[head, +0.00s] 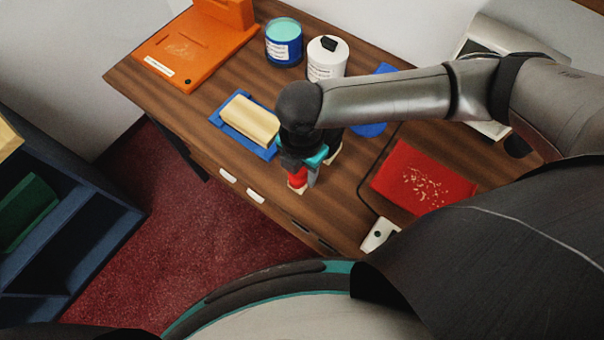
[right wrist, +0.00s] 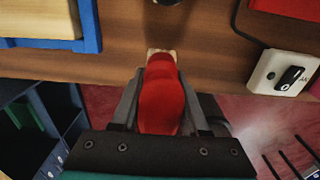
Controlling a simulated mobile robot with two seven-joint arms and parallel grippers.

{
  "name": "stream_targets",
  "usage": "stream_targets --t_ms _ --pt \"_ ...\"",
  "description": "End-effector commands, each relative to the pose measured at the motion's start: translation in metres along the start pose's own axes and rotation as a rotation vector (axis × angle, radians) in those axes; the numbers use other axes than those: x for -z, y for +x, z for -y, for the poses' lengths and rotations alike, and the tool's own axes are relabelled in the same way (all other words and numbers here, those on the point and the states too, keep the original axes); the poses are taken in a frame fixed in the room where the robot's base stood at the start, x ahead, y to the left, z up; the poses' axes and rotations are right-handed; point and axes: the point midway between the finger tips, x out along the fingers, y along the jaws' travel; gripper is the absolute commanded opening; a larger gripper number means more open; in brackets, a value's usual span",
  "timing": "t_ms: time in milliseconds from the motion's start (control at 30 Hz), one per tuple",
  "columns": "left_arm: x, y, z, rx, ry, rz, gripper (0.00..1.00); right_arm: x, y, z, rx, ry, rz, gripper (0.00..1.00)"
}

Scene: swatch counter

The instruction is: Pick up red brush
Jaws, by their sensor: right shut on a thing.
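The red brush (right wrist: 160,95) shows in the right wrist view as a rounded red handle with a pale tip end at the top. It lies between the two fingers of my right gripper (right wrist: 160,105), which is shut on it. In the head view, a small red part of the brush (head: 297,179) shows below my right gripper (head: 305,170), at the front edge of the wooden desk (head: 225,160). The gripper and wrist hide the rest of the brush there. I cannot tell whether it still touches the desk. My left gripper is not in view.
A yellow block on a blue tray (head: 250,122) sits left of the gripper. A blue tin (head: 284,43), a white tin (head: 327,60) and an orange stand (head: 180,60) are behind.

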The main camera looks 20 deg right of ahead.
Motion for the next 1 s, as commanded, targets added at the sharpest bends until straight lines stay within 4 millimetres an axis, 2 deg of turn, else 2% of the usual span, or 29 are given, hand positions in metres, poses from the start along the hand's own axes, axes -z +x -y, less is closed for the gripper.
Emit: stream_targets --t_ms 33,200,400,500,700,1000 --pt "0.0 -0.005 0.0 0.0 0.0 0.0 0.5 -0.001 -0.017 -0.001 -0.005 -0.002 0.002 0.0" --pt "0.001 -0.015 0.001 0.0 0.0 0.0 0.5 -0.001 -0.069 -0.001 -0.007 -0.002 0.002 0.0" --pt "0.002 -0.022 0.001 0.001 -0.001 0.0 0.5 -0.001 -0.118 -0.001 -0.005 0.0 0.002 0.0" --pt "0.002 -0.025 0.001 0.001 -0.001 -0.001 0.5 0.0 -0.134 -0.001 -0.003 0.0 0.001 0.0" --pt "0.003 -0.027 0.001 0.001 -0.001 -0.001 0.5 0.0 -0.15 0.0 -0.002 0.0 0.001 0.0" --pt "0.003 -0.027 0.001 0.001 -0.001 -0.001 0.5 0.0 -0.152 0.0 0.0 0.0 0.001 0.0"
